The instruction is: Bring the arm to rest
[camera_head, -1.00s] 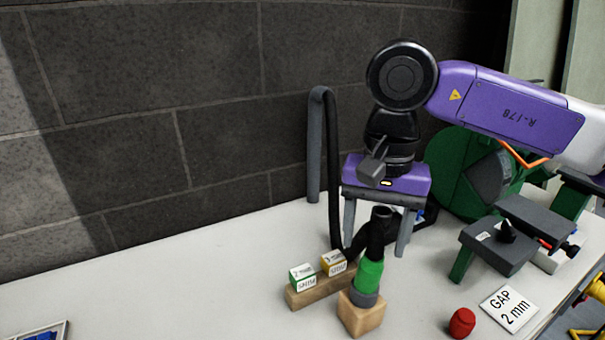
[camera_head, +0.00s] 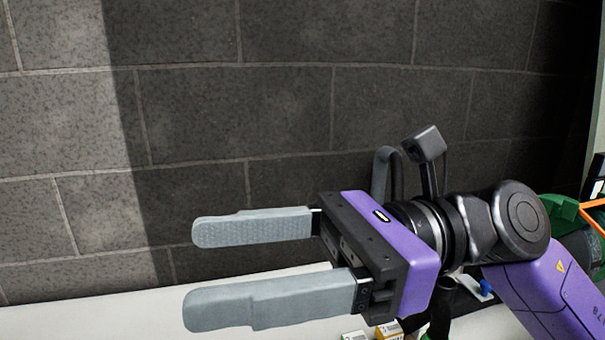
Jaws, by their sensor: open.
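My gripper (camera_head: 190,268) is in the middle of the head view, raised above the white bench and turned to point left. Its two long grey fingers are spread wide apart. Nothing is between them. The purple gripper body and my purple arm link run from it to the lower right.
A dark block wall (camera_head: 290,110) fills the background behind my arm. The white bench top (camera_head: 60,322) shows along the bottom left and is bare there. A yellow-marked block (camera_head: 388,330) peeks out below my gripper. A green machine (camera_head: 575,232) stands at the right edge.

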